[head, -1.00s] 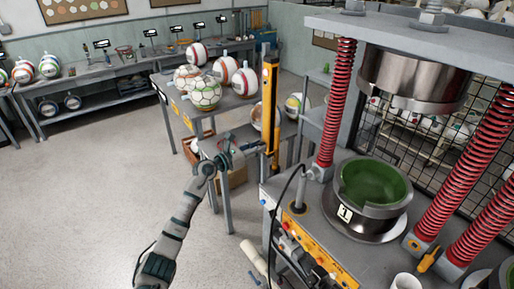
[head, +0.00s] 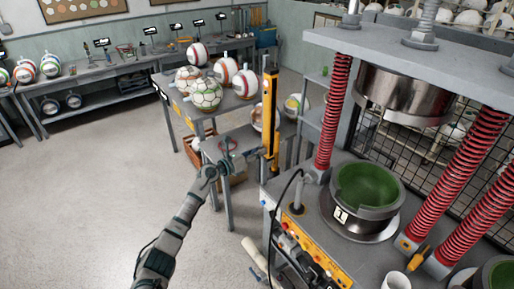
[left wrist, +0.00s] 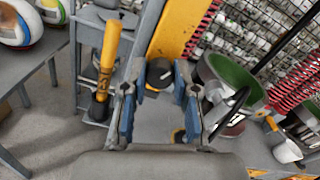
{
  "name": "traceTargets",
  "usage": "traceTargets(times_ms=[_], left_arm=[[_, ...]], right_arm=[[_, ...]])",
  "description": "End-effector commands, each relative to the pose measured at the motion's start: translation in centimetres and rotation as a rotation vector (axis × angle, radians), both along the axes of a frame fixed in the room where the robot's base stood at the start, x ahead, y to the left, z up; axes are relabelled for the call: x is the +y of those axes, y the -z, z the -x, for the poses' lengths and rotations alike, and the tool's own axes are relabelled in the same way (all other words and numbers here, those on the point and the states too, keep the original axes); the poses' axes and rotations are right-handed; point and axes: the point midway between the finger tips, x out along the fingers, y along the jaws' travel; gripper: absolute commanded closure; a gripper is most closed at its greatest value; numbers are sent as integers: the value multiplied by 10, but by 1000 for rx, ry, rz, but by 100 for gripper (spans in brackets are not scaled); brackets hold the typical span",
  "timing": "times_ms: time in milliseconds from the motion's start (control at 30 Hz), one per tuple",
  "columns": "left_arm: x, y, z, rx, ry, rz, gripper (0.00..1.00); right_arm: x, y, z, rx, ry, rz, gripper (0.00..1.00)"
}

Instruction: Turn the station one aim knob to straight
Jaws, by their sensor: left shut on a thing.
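My left gripper (head: 229,156) reaches in from the left in the head view, just left of the yellow post beside the press. In the left wrist view its two blue fingers (left wrist: 159,88) stand on either side of a round black knob (left wrist: 160,73) and are shut on it. The knob is in front of a yellow panel (left wrist: 177,30); its pointing direction is too small to read. In the head view the hand hides the knob. Station one's green-lined mould (head: 366,190), with a "1" label, sits on the press at the right. My right gripper is not in view.
A yellow post (head: 269,112) stands close beside the hand. A yellow handle (left wrist: 107,60) is left of the fingers in the wrist view. Several balls (head: 206,93) rest on a table behind. Red springs (head: 333,112) flank the press. Open floor lies at left.

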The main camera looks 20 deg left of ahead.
Motion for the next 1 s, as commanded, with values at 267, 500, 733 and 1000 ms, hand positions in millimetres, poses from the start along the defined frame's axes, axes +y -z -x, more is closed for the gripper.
traceTargets(times_ms=[267, 500, 733, 1000], left_arm=[[3, -9, -2, 124, -8, 172, 100], [3, -7, -2, 207, -7, 279, 100], [4, -6, -2, 246, -8, 333, 100], [4, -5, -2, 256, -7, 347, 100]], right_arm=[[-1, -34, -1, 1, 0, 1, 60], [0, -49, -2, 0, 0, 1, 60], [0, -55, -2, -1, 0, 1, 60], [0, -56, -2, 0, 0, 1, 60]])
